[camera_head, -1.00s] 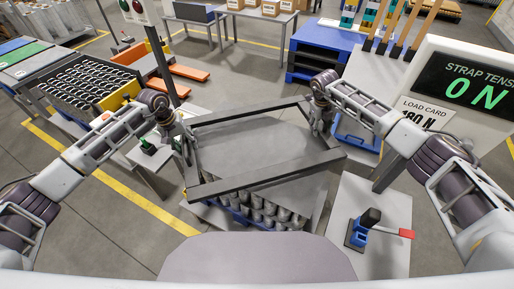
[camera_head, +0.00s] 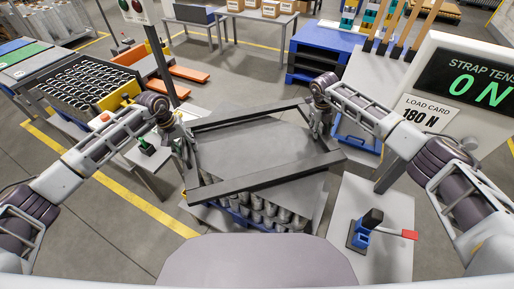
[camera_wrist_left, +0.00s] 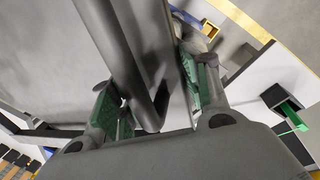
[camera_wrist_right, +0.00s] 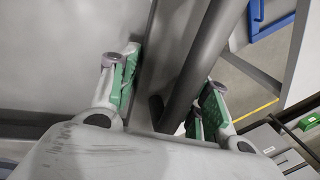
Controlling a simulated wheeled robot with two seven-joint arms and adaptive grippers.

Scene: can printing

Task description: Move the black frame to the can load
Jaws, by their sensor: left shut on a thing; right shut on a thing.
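The black frame (camera_head: 265,176) is an open rectangle held above the can load (camera_head: 262,212), whose several grey cans show below its near bar under a grey sheet (camera_head: 255,146). My left gripper (camera_head: 184,145) is shut on the frame's left side; in the left wrist view its green pads (camera_wrist_left: 155,100) lie on both sides of the bar. My right gripper (camera_head: 318,125) is shut on the frame's right side; the right wrist view shows its green pads (camera_wrist_right: 165,95) around the bar. Whether the frame touches the sheet cannot be told.
A side table with a blue and red hand tool (camera_head: 368,232) stands at the right, near the load. The strap tension display (camera_head: 470,85) is beyond my right arm. A rack of cans (camera_head: 92,80) stands at the left. Blue pallets (camera_head: 318,50) are at the back.

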